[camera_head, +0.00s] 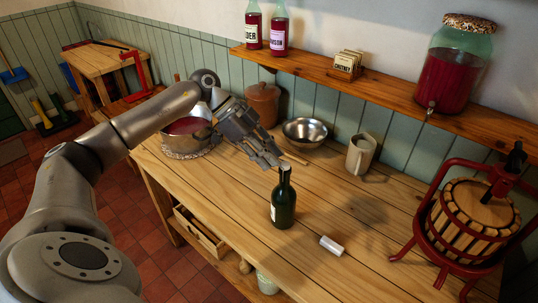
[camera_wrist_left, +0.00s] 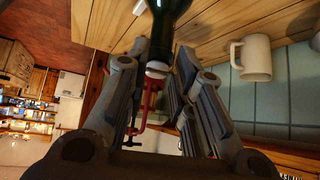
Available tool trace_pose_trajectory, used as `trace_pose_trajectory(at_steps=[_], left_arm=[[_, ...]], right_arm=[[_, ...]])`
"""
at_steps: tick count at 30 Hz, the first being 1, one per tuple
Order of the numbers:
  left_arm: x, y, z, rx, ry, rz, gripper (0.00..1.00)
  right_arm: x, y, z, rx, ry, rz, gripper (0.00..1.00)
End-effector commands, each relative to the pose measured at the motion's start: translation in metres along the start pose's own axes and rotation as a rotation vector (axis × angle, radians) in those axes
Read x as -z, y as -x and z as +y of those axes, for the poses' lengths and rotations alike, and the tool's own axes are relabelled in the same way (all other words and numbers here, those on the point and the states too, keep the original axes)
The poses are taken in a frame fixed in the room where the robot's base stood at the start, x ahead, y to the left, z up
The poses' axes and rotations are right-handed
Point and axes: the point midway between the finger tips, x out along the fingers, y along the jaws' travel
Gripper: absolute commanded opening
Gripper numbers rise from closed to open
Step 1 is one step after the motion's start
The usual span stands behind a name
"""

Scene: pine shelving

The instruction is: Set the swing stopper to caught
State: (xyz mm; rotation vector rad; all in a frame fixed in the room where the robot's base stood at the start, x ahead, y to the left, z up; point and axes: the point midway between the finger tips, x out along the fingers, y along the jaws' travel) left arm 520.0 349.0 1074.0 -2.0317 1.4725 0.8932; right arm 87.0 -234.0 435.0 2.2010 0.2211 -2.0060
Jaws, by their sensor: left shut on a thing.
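A dark green bottle (camera_head: 284,203) stands upright on the wooden worktable. Its white swing stopper (camera_wrist_left: 157,70) shows at the bottle's mouth in the wrist view, where the bottle (camera_wrist_left: 168,20) hangs in from the top edge. My left gripper (camera_head: 271,160) reaches the bottle's top from the upper left. In the wrist view, the left gripper (camera_wrist_left: 163,62) has its fingers on either side of the stopper and is shut on it. The fingers partly hide the neck, and I cannot make out the wire or the stopper's exact seating. My right gripper is not in view.
A white cylinder (camera_head: 331,246) lies right of the bottle. A metal bowl (camera_head: 305,132), a beige mug (camera_head: 361,155) and a pot (camera_head: 188,137) stand behind. A red fruit press (camera_head: 470,220) stands at right. The front of the table (camera_head: 325,285) is clear.

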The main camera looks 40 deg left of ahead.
Motion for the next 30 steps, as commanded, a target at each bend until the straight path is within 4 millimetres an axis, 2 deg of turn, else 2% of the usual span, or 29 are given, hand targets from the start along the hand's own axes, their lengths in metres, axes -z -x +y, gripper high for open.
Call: trace_pose_trajectory(at_steps=[2, 3, 7, 16, 20, 23, 30], left_arm=[[0.0, -0.001, 0.001, -0.002, 0.0, 0.001, 0.0], [0.0, -0.001, 0.001, -0.002, 0.0, 0.001, 0.27], [0.001, -0.001, 0.001, -0.002, 0.0, 0.0, 0.43], [0.001, 0.0, 0.0, -0.001, 0.0, 0.0, 0.45], [0.001, 0.008, 0.0, 0.0, 0.0, -0.001, 0.45], [0.001, 0.023, -0.001, 0.003, 0.0, -0.002, 0.45], [0.001, 0.075, -0.001, 0.004, 0.0, 0.0, 0.45]], right_arm=[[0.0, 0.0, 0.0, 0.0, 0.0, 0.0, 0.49], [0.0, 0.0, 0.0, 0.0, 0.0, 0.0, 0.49], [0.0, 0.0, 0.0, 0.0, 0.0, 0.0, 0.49], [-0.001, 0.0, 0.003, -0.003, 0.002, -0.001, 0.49], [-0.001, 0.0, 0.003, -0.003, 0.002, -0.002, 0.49], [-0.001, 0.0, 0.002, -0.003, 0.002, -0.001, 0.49], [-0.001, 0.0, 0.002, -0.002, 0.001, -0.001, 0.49]])
